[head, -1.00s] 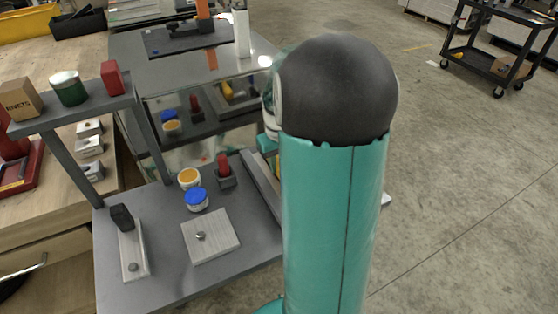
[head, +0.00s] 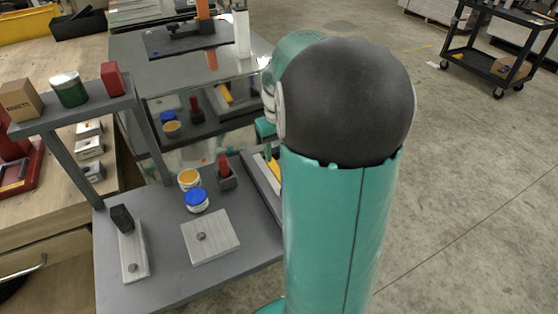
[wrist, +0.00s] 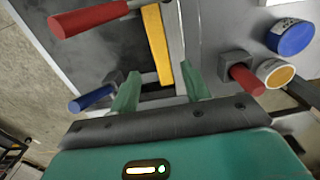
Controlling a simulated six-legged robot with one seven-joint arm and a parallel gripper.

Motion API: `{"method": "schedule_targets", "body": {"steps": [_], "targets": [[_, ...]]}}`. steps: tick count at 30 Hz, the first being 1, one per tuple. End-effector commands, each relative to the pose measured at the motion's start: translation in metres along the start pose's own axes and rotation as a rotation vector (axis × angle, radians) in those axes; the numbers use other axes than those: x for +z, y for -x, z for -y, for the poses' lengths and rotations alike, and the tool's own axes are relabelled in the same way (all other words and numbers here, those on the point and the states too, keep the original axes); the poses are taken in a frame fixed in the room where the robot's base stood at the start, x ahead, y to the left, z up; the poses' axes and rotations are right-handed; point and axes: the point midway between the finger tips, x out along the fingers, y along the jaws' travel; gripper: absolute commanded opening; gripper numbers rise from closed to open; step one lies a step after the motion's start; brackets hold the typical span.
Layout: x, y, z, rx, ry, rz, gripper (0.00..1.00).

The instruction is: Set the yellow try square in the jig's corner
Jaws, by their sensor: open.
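The try square's yellow part (wrist: 157,43) shows as a long bar in the wrist view, beside a grey rail. In the head view a piece of the yellow try square (head: 274,170) shows within the jig, partly hidden by my arm. The jig (head: 258,179), a dark base with grey edges, lies at the right side of the grey bench. My gripper (wrist: 159,84) is open in the wrist view. The yellow bar's near end lies between and just past its fingertips, with gaps on both sides. I cannot tell whether the square touches the jig's corner.
A red handle (wrist: 88,18) and a blue handle (wrist: 92,97) stand left of the yellow bar. A red-handled block (head: 225,173), yellow-topped jar (head: 189,179) and blue-lidded jar (head: 196,200) stand left of the jig. A mirror-like panel (head: 205,148) stands behind.

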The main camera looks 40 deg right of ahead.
Motion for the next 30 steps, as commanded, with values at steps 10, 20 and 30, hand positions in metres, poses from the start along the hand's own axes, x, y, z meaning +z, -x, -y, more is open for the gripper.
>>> {"method": "schedule_targets", "body": {"steps": [10,20,30], "targets": [[0.0,0.066,0.0,0.0,0.001,-0.001,0.47],[0.003,0.08,0.01,0.004,0.011,-0.013,0.47],[0.065,0.111,0.131,0.026,0.134,-0.216,0.47]]}}
